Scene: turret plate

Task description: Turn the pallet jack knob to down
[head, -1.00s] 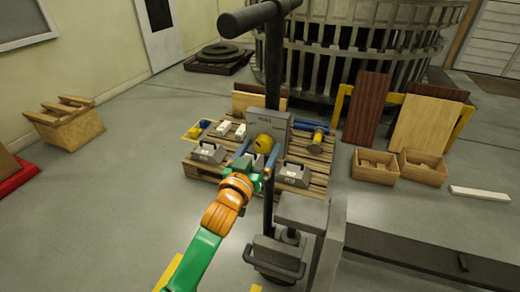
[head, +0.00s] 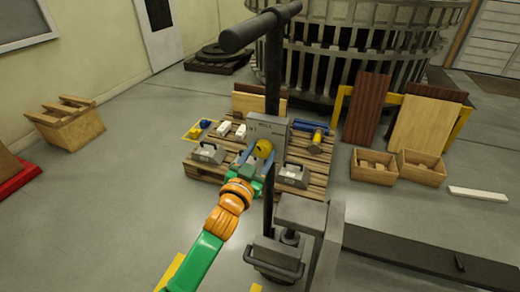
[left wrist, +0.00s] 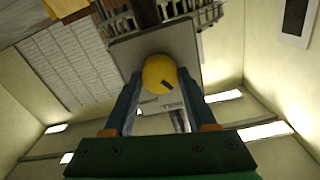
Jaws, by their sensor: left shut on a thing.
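The yellow round knob (head: 263,148) sits on the face of a grey control box (head: 274,130) on the pallet jack's dark upright post (head: 273,75). The box carries lettering too small to read fully. My left gripper (head: 257,157) reaches in from below left, its two blue fingers on either side of the knob and shut on it. The knob's setting cannot be read clearly. My right gripper is not in view.
A wooden pallet (head: 318,172) behind the jack bears grey weights (head: 209,153) and small items. The jack's T-handle (head: 258,27) rises above the box. Wooden crates (head: 373,173) stand at right. Open floor (head: 110,210) lies at left.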

